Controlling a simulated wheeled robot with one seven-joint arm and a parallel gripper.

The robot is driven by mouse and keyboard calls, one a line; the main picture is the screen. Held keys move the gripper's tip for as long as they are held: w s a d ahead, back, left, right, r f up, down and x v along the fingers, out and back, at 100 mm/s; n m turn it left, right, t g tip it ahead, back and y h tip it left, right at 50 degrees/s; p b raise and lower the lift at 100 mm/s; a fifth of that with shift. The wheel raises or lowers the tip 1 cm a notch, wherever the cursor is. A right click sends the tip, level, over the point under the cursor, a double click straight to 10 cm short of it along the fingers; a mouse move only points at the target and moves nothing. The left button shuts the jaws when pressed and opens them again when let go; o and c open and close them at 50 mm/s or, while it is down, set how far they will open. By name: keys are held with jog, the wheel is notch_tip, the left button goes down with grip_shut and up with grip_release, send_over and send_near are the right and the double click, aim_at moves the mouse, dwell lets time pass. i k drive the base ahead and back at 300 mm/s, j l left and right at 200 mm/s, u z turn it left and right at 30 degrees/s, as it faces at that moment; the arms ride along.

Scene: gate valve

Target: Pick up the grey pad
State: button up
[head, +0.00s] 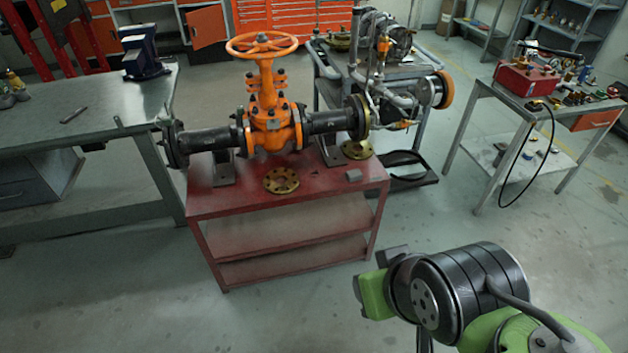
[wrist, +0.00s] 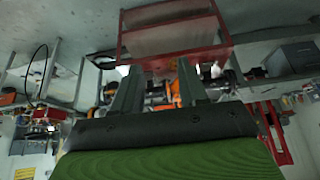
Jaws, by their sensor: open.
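The small grey pad (head: 353,175) lies on the red table top (head: 323,189), near its right front edge in the head view. I cannot make it out in the wrist view. The orange gate valve (head: 268,125) with black pipe ends stands on the same table, behind and left of the pad. My gripper is at the lower right of the head view, in front of the table and well apart from the pad; its fingers are mostly hidden there. In the wrist view my gripper (wrist: 158,92) shows two fingers spread apart with nothing held between them.
A brass flange (head: 282,180) lies left of the pad, and another flange (head: 357,150) lies behind it. A grey workbench (head: 95,105) stands at left. A table with a red toolbox (head: 525,78) stands at right. The floor (head: 110,290) in front is clear.

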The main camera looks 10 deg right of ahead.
aim_at(355, 175)
jog(key=i+l+u, duration=0.9)
jog(key=l+u, duration=0.2)
jog(key=l, duration=0.15)
jog(key=i+l+u, duration=0.25)
jog(key=l, duration=0.15)
jog(key=l+u, duration=0.3)
jog(key=l, duration=0.1)
